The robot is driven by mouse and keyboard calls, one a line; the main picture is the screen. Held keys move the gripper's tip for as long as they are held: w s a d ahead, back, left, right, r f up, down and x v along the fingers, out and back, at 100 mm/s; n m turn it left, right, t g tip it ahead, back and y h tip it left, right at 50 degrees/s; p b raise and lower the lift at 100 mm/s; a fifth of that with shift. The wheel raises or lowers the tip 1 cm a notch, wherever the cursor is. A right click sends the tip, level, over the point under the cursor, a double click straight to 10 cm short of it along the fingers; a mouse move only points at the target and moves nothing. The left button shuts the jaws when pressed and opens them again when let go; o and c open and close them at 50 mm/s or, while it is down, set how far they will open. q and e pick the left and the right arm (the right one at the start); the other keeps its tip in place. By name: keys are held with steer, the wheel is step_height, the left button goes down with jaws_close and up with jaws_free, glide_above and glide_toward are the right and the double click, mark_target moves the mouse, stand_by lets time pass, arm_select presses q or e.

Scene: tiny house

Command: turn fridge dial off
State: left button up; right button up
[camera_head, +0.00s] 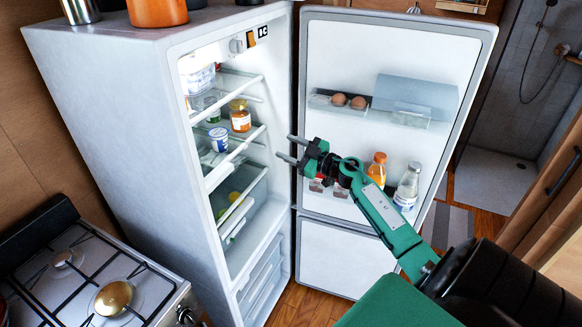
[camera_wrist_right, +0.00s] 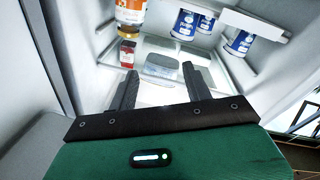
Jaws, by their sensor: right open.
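The fridge (camera_head: 130,110) stands with its door open to the right. The fridge dial (camera_head: 236,46) is a small pale knob at the top of the lit interior, beside an orange and black label (camera_head: 251,38). Its setting is too small to read. My right gripper (camera_head: 285,147) is open and empty, in front of the fridge opening, below and to the right of the dial and apart from it. In the right wrist view its fingers (camera_wrist_right: 159,72) point toward the shelves; the dial does not show there. My left gripper is not in view.
Shelves hold an orange jar (camera_head: 240,116) and white-blue pots (camera_head: 219,139). The open door (camera_head: 340,50) carries eggs (camera_head: 348,100) and bottles (camera_head: 377,169) behind my right arm. An orange pot (camera_head: 158,12) stands on the fridge top. A gas stove (camera_head: 75,270) is at lower left.

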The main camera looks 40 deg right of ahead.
step_height(320, 180, down, 7)
steer(key=m+h, duration=0.1)
steer(key=shift+r, duration=0.2)
steer(key=shift+d, duration=0.1)
stand_by(0.4)
